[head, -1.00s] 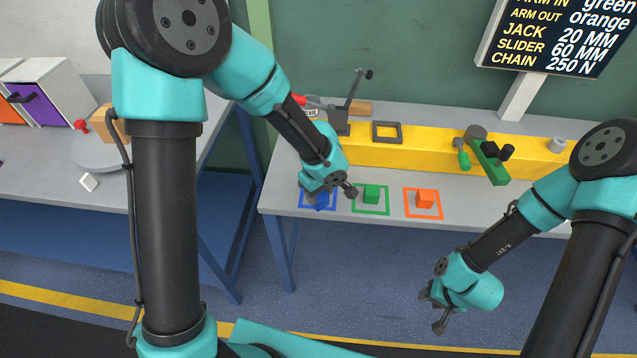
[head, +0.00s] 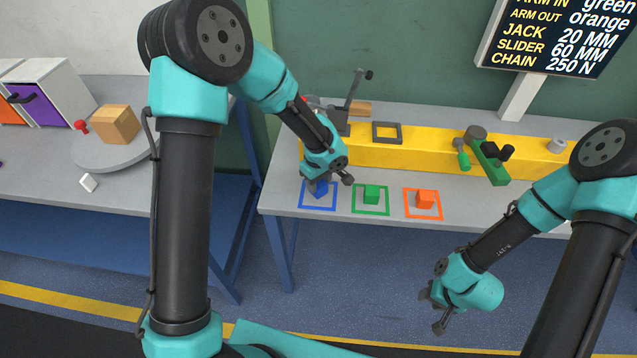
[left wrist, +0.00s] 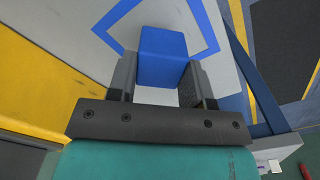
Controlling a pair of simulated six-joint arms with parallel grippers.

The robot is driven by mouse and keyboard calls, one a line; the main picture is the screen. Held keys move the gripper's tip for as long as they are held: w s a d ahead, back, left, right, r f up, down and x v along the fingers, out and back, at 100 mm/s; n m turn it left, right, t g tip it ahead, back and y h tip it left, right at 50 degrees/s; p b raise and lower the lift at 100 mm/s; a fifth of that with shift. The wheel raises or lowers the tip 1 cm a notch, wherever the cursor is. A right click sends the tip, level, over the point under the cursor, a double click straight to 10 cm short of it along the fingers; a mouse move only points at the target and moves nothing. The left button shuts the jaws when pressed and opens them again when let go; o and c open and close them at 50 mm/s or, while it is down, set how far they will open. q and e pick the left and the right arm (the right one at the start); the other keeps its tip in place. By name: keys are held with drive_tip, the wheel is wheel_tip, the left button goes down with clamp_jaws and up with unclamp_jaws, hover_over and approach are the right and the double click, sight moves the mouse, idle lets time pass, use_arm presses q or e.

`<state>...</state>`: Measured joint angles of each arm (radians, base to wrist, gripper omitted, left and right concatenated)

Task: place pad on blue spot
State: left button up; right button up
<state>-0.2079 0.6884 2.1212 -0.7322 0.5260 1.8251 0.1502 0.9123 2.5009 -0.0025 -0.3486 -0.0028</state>
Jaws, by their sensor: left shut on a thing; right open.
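The blue pad (head: 319,188) is a small block held at my left gripper (head: 333,184), above the blue square outline (head: 304,206) on the grey bench. In the left wrist view the blue pad (left wrist: 162,57) sits between the two fingers (left wrist: 160,85), and the blue outline (left wrist: 208,28) lies beyond it. The green block (head: 371,193) stands inside the green outline, and the orange block (head: 425,198) stands inside the orange outline. My right gripper (head: 438,308) is open and empty, out in front of the bench.
A yellow beam (head: 400,153) runs along the bench behind the outlines. It bears a lever device, a dark square frame (head: 387,132) and a green tool (head: 488,160). A left table holds a turntable with a wooden block (head: 116,124). A sign (head: 555,35) stands behind.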

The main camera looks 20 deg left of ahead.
use_arm(q)
drive_tip(key=shift+f, duration=0.45)
drive_tip(key=shift+f, duration=0.2)
drive_tip(key=o, duration=1)
drive_tip(key=shift+c, duration=0.2)
drive_tip(key=shift+r, duration=0.15)
wheel_tip(320, 180, up, 12)
